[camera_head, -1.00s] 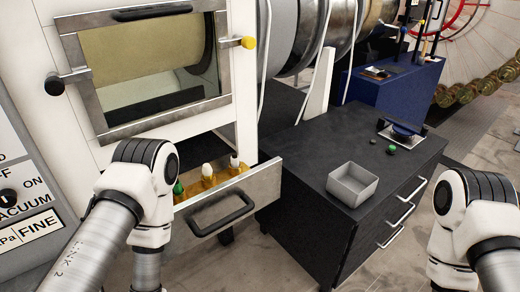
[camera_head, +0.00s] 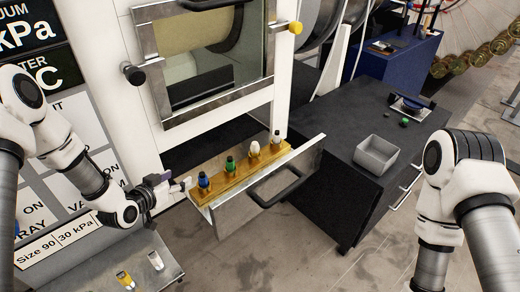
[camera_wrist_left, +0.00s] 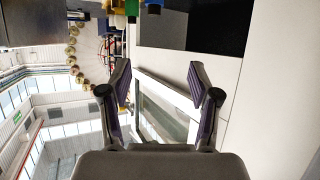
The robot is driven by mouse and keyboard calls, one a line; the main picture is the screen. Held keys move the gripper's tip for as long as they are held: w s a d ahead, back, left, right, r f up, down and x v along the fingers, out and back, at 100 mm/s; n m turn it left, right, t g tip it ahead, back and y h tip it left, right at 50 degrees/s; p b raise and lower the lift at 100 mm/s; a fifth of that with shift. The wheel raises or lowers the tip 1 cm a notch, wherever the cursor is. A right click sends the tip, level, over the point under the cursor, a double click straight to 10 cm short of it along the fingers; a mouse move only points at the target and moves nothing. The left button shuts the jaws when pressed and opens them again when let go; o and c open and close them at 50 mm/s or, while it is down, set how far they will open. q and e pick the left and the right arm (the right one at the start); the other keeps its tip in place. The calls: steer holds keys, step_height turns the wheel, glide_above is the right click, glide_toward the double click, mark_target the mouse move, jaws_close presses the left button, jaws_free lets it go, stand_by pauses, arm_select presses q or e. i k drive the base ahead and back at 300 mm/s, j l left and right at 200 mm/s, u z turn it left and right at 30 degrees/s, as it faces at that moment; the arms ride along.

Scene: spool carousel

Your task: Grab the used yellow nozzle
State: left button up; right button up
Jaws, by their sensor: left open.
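A yellow nozzle (camera_head: 124,280) lies on a grey tray (camera_head: 95,268) at the bottom left of the head view, beside a white one (camera_head: 155,261). In the pulled-out drawer (camera_head: 250,210), a gold rack (camera_head: 216,187) holds several nozzles: blue (camera_head: 204,181), green (camera_head: 230,164), white (camera_head: 254,149) and one pale with a dark part (camera_head: 277,137). My left gripper (camera_head: 184,186) is just left of the drawer's blue nozzle, apart from the yellow one. In the left wrist view its fingers (camera_wrist_left: 160,74) are open and empty. My right gripper is out of view.
A grey open box (camera_head: 376,155) stands on the black cabinet (camera_head: 345,125) to the right, with a small green item (camera_head: 404,122) behind it. The drawer handle (camera_head: 275,186) juts out. Floor is clear between drawer and cabinet.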

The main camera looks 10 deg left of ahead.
mark_target(255, 148)
steer(key=i+l, duration=0.7)
steer(key=l, duration=0.2)
steer(key=i+l, duration=0.1)
steer(key=i, duration=0.25)
